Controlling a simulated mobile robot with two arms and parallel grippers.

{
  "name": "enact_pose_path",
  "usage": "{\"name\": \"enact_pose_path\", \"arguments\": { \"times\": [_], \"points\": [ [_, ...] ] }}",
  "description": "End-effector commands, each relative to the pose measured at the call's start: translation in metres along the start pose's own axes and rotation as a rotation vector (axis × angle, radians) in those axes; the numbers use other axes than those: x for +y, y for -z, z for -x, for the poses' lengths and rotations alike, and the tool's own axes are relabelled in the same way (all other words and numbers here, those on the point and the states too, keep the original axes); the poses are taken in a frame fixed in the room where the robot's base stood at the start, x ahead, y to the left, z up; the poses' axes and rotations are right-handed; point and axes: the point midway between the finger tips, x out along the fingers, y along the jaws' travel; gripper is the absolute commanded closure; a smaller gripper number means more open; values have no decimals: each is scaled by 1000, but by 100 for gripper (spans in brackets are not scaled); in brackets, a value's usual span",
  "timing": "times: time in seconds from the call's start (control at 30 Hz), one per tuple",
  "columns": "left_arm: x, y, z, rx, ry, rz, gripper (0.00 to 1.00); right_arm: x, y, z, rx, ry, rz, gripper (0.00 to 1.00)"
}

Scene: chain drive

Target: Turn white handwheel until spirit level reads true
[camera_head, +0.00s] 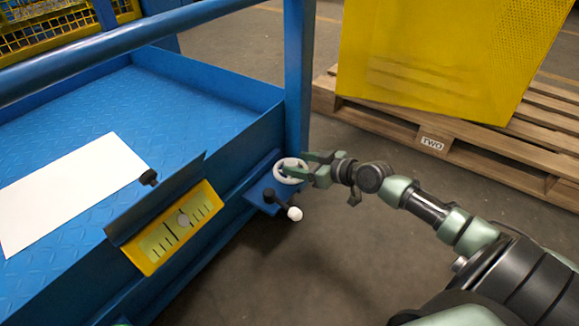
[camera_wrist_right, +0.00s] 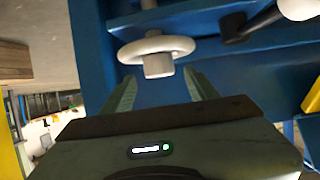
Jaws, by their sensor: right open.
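The white handwheel (camera_head: 280,177) sits on a small blue bracket at the corner of the blue platform. It also shows in the right wrist view (camera_wrist_right: 178,45), with its grey-white hub facing me. My right gripper (camera_head: 318,169) is open at the wheel's right side in the head view. In the right wrist view its fingers (camera_wrist_right: 160,92) point at the wheel, one on each side of the hub's line, with a gap between them.
A black lever with a white knob (camera_head: 295,213) sticks out just below the wheel. A blue post (camera_head: 298,80) rises behind it. A white sheet (camera_head: 75,190) lies on the platform. A wooden pallet (camera_head: 480,160) carries a yellow bin (camera_head: 450,55) at right. The floor between is clear.

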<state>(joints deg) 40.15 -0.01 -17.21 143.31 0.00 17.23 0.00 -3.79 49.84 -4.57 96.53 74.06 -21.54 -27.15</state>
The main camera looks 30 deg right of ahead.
Motion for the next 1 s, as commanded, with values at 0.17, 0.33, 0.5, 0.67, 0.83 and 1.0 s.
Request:
{"name": "enact_pose_path", "arguments": {
  "times": [0.17,0.33,0.5,0.67,0.83,1.0],
  "points": [
    [3,5,16,-1,0,0,64,0,-3,-26,2,0,-2,41],
    [4,6,19,-1,0,0,64,0,-1,-35,0,0,0,41],
    [4,6,18,-1,-1,0,64,0,0,-35,-2,1,0,41],
    [4,6,18,-1,-1,0,64,0,0,-35,-2,1,0,58],
    [4,6,18,-1,-1,0,64,0,-1,-35,-2,1,0,100],
    [2,3,10,-2,-1,0,64,0,3,-34,-1,-10,-8,100]
  ]
}}
